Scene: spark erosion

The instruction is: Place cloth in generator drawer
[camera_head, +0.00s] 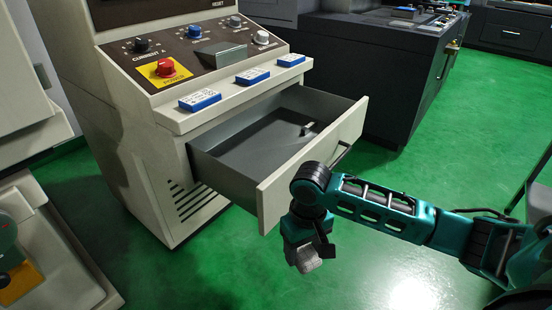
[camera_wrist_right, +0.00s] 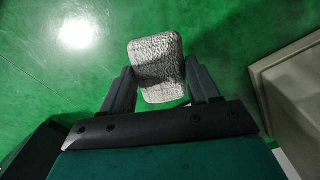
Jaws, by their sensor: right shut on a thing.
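The cloth (camera_wrist_right: 156,64) is a light grey, textured, rounded block in the right wrist view. It also shows as a small grey lump in the head view (camera_head: 308,260). My right gripper (camera_wrist_right: 160,85) is shut on it and holds it above the green floor, in front of the drawer. The generator drawer (camera_head: 316,156) is pulled open, with a cream front and grey inside. The gripper and cloth are outside the drawer, on the near side of its front panel. My left gripper is not in view.
The generator (camera_head: 139,130) stands behind the drawer, with knobs, a red button (camera_head: 165,68) and several blue-and-white blocks (camera_head: 200,99) on its ledge. A small object (camera_head: 306,129) lies in the drawer. A dark cabinet (camera_head: 375,70) stands behind. Green floor is clear at front.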

